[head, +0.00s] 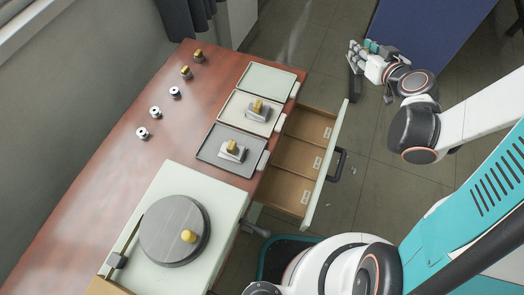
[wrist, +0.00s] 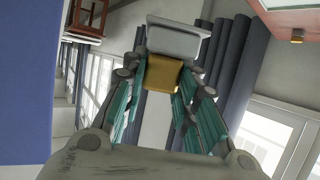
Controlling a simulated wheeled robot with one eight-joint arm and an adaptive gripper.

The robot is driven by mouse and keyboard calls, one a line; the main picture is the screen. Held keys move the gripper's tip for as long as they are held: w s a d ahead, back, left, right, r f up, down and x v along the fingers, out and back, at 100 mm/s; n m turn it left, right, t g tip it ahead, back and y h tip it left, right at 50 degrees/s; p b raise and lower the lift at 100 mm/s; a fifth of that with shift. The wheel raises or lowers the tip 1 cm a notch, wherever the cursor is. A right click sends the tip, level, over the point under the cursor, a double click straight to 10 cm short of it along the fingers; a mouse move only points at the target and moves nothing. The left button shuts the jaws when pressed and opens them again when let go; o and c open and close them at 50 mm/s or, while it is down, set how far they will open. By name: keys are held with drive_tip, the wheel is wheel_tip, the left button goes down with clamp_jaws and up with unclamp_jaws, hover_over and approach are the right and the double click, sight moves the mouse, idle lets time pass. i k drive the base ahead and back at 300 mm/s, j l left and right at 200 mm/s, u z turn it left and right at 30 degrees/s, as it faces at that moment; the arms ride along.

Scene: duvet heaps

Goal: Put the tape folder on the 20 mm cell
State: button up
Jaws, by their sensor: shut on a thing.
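My gripper (head: 364,64) is raised over the floor, right of the table and beyond the open drawer. In the wrist view its teal fingers (wrist: 163,80) are shut on the gold grip (wrist: 163,75) of a piece with a pale grey body (wrist: 178,42), which appears to be the tape folder. Two similar gold-and-grey pieces sit on the table's right side: one on the beige tray (head: 233,117), one on the dark grey tray (head: 207,151). The pale green tray (head: 268,78) beyond them is empty. I cannot read which cell is 20 mm.
An open drawer (head: 345,112) with several bare, labelled compartments juts out from the table. A grey turntable (head: 165,228) with a gold knob stands at the near end. Small spools (head: 155,112) and gold pieces (head: 186,72) line the left side. A blue panel (head: 415,40) stands behind the arm.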

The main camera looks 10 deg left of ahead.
sight(273, 185)
drive_tip(key=i+l+u, duration=0.1)
drive_tip(key=l+u, duration=0.6)
drive_tip(key=u, duration=0.2)
drive_tip(key=l+u, duration=0.85)
drive_tip(key=k+l, duration=0.15)
drive_tip(key=l, duration=0.25)
drive_tip(key=k+l+u, duration=0.1)
drive_tip(key=l, duration=0.3)
drive_tip(key=k+l, duration=0.2)
drive_tip(key=l, duration=0.2)
drive_tip(key=k+l+u, duration=0.15)
drive_tip(key=l, duration=0.2)
drive_tip(key=k+l, duration=0.15)
drive_tip(key=l, duration=0.25)
